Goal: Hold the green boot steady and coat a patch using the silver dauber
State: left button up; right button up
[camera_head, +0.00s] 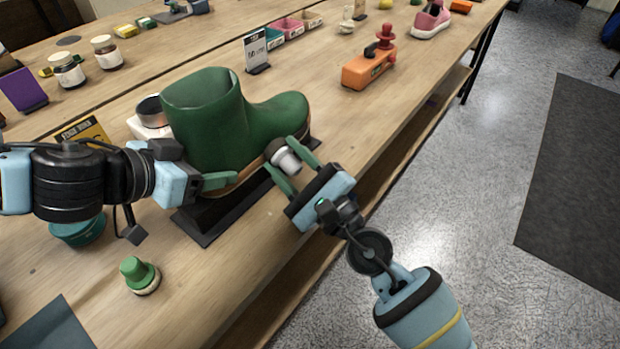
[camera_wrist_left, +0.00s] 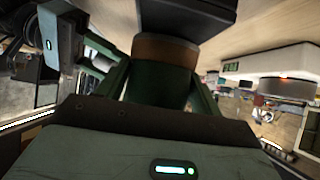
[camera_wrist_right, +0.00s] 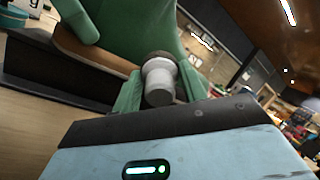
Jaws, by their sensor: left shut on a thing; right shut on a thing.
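The green boot (camera_head: 212,122) stands upright on a black stand (camera_head: 208,228) on the table, toe to the right. My left gripper (camera_head: 207,182) is shut on the boot's heel end; in the left wrist view the boot (camera_wrist_left: 162,85) sits between its fingers. My right gripper (camera_head: 290,165) is shut on the silver dauber (camera_head: 287,161), near the boot's front side. In the right wrist view the dauber's silver body (camera_wrist_right: 160,80) is between the fingers, and its dark head (camera_wrist_right: 160,57) appears against the boot's green side; contact is hard to tell.
A green-handled brush (camera_head: 139,274) stands at front left and a teal bowl (camera_head: 78,231) lies under my left arm. A white device with a metal cup (camera_head: 151,112) is behind the boot. An orange block (camera_head: 368,68) stands further right.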

jog(key=shift+s+a, duration=0.15)
jog(key=shift+s, duration=0.15)
jog(key=shift+w+a, duration=0.15)
jog(key=shift+a, duration=0.05)
dwell(0.3)
jog(key=shift+a, duration=0.1)
jog(key=shift+s+a, duration=1.2)
jog(key=shift+s, duration=0.3)
jog(key=shift+s+d, duration=0.75)
jog(key=shift+d, duration=0.3)
jog(key=shift+s+d, duration=0.7)
jog(key=shift+d, duration=0.35)
